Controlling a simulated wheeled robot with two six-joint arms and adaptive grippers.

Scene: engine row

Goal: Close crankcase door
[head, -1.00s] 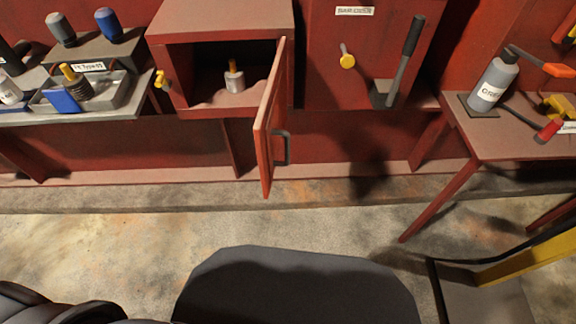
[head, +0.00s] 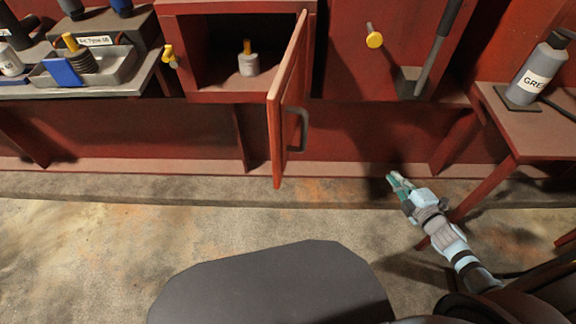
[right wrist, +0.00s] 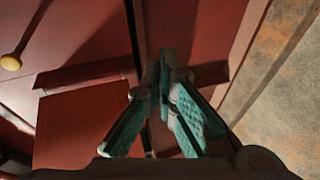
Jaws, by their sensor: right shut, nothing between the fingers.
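The red crankcase door (head: 288,105) stands open in the head view, swung out toward me on the right side of its box. A dark handle (head: 299,130) is on its right face. The red crankcase box (head: 238,8) is open at the front, and a grey cylinder with a yellow top (head: 249,62) stands inside. A yellow latch knob (head: 169,55) is at the box's left edge. My right gripper (head: 392,177) is shut and empty, to the right of the door and apart from it. It also shows in the right wrist view (right wrist: 166,75). My left gripper is not in view.
A metal tray (head: 122,70) with parts stands at left. A yellow-headed knob (head: 374,40) and a dark lever (head: 438,50) are on the right panel. A grease bottle (head: 541,72) stands on the right table (head: 520,135).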

